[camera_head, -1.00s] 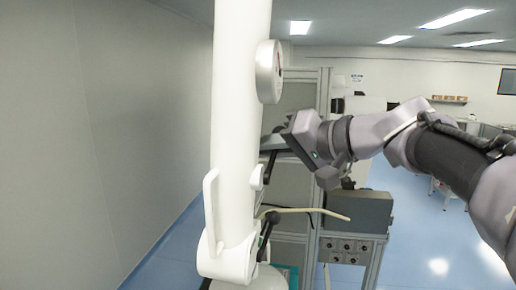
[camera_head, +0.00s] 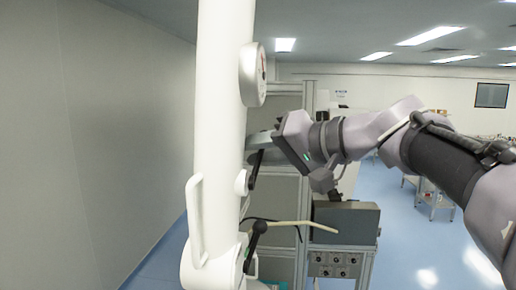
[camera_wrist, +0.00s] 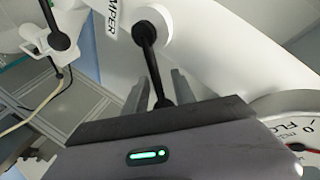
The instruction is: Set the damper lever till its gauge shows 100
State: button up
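The damper lever (camera_head: 255,168) is a black handle on a white hub on the white column, pointing up in the head view. In the wrist view the lever (camera_wrist: 154,72) runs from its round black hub down between the two fingers; part of the label, "MPER", shows beside it. My gripper (camera_wrist: 160,85) is open, one finger on each side of the lever, with visible gaps. In the head view my gripper (camera_head: 260,141) is beside the column at the lever's upper end. A round gauge (camera_wrist: 292,125) is cut off at right; its red-marked reading cannot be told.
The gauge housing (camera_head: 252,75) sits higher on the column (camera_head: 218,120). A second black-knobbed lever (camera_head: 256,236) and a white handle (camera_head: 195,220) are lower down. A grey cabinet frame (camera_head: 285,190) and a control box (camera_head: 345,222) stand behind.

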jog(key=b+v, duration=0.2)
jog(key=v, duration=1.4)
jog(key=shift+d, duration=0.1)
